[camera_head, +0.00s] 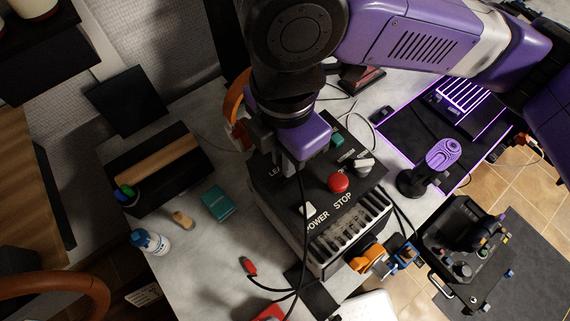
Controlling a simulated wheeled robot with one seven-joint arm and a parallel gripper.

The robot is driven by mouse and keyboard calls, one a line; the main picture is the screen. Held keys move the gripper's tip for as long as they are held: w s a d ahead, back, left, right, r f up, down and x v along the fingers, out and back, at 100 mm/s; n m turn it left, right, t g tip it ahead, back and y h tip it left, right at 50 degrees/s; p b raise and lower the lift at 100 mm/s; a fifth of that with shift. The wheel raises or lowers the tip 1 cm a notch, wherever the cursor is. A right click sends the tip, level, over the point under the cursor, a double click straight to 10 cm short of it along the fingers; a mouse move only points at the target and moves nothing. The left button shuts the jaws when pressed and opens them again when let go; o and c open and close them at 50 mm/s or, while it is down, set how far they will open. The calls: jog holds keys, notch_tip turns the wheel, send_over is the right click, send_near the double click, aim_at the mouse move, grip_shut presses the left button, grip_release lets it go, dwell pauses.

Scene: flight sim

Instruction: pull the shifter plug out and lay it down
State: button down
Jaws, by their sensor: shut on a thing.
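The control box (320,185) is black, with POWER and STOP lettering and a red button (338,182) on top. My gripper (290,168) points down over the left part of its top panel. It is shut on the shifter plug, which is mostly hidden by the fingers. A black cable (304,215) comes out under the fingers and hangs over the front of the box. I cannot tell whether the plug is still in its socket. Another plug, red (248,266), lies on the grey table (200,290) at front left with its own cable.
A teal box (217,203), a small tan object (182,219) and a white-blue bottle (149,241) stand left. A purple-topped shifter (440,155) is to the right. Orange and blue clamps (368,258) are at the box's front right corner. Bare table lies left of the box.

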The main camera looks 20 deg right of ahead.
jog(key=shift+r+p, duration=1.2)
jog(key=shift+r, duration=0.2)
